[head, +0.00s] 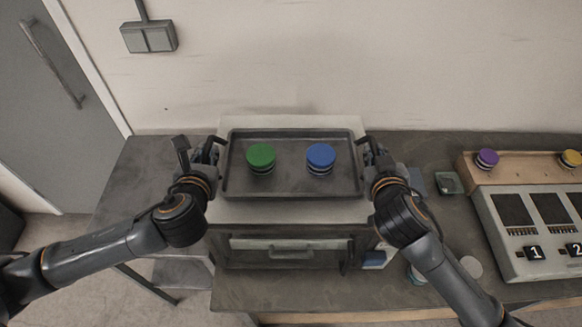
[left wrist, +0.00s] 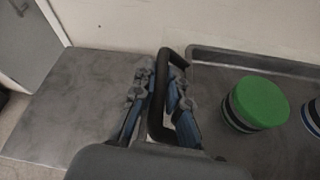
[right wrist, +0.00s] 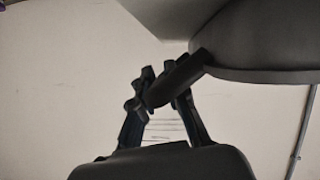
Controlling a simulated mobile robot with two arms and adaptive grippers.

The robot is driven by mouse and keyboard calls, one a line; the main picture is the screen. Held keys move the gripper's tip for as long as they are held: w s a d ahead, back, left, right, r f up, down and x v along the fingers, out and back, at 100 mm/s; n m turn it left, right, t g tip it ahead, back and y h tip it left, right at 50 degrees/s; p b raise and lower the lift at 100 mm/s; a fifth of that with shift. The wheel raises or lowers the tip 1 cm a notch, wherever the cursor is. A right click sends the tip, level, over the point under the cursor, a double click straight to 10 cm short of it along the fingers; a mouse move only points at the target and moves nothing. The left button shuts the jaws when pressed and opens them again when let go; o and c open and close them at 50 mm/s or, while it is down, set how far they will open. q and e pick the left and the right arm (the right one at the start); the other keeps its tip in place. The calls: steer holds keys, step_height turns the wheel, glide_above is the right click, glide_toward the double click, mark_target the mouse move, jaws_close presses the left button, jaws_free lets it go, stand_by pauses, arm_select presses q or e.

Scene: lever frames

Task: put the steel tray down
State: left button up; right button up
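The steel tray (head: 290,187) is a dark grey rectangle, looking level, over the pale top of an oven-like box (head: 290,212). I cannot tell whether it touches that top. A green round piece (head: 261,156) and a blue round piece (head: 320,156) stand in it. My left gripper (head: 208,155) is at the tray's left end, its fingers on both sides of the dark handle (left wrist: 156,120), closed on it. My right gripper (head: 372,155) is at the right end, its fingers closed around the other handle (right wrist: 178,82). In the right wrist view the tray is seen close up.
The grey worktop is bare to the left (head: 140,185). Behind the panel a wooden ledge carries a purple piece (head: 487,158) and a yellow piece (head: 571,157). A wall closes the back.

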arm_select(q)
steer(key=o, duration=0.4)
steer(key=shift+s+r, duration=0.1)
steer(key=shift+s, duration=0.05)
arm_select(e)
steer(key=o, duration=0.4)
steer(key=shift+s+r, duration=0.1)
arm_select(q)
steer(key=shift+o, duration=0.2)
arm_select(e)
steer(key=shift+o, duration=0.2)
arm_select(q)
steer(key=shift+s+r, duration=0.1)
steer(key=shift+s, duration=0.1)
steer(key=v, duration=0.7)
arm_select(e)
steer(key=shift+s, duration=0.15)
steer(key=v, duration=0.7)
steer(key=shift+s+r, duration=0.1)
steer(key=shift+s, duration=0.05)
